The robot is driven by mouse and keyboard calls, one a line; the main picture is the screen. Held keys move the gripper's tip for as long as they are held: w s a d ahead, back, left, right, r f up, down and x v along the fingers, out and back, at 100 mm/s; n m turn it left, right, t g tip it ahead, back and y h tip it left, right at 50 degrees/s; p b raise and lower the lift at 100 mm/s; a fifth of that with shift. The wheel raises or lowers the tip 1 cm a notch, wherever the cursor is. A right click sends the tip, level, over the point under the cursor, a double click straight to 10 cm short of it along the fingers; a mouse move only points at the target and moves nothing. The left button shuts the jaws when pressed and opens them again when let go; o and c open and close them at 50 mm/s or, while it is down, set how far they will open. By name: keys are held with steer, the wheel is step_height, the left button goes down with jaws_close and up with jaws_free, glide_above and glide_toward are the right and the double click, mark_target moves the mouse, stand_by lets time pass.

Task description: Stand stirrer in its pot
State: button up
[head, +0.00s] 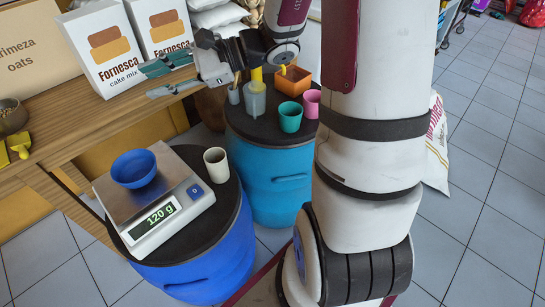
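On the rear teal drum (270,165), a small grey pot (234,96) holds a thin wooden stick (237,79) upright. Beside it, a translucent grey-blue pot (255,101) has a yellow upright piece (257,75) showing above its rim. I cannot tell which of these is the stirrer, nor how deep either one stands. My gripper (147,82) is to the left of both pots, in front of the cake mix boxes. Its two fingers point left and are spread apart, with nothing seen between them. My gripper's body and wrist partly overlap the view behind the pots.
An orange box (293,82) with a yellow piece, a teal cup (290,117) and a pink cup (311,103) share the drum. A blue drum (215,262) bears a scale (160,205) reading 120 g, a blue bowl (134,168) and a white cup (216,165). Cake mix boxes (105,50) stand on the wooden counter.

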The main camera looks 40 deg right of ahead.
steer(key=s+a+r+n+g+h, duration=0.1)
steer(key=s+a+n+g+h, duration=0.25)
steer(key=s+n, duration=0.45)
steer(key=s+a+n+g+h, duration=0.25)
steer(key=s+a+g, duration=0.25)
steer(key=s, duration=0.7)
steer(key=s+d+n+t+h, duration=0.1)
steer(key=s+d+n+h, duration=0.6)
steer(key=s+d, duration=0.2)
steer(key=shift+s+d+f+t, duration=0.25)
steer(key=shift+s+d+t, duration=0.1)
steer(key=shift+s, duration=0.2)
steer(key=shift+n, duration=0.25)
step_height(320, 180, up, 16)
steer(key=t+p, duration=0.2)
steer(key=p, duration=1.1)
steer(key=shift+f+t+p, duration=0.25)
steer(key=shift+t+p, duration=0.15)
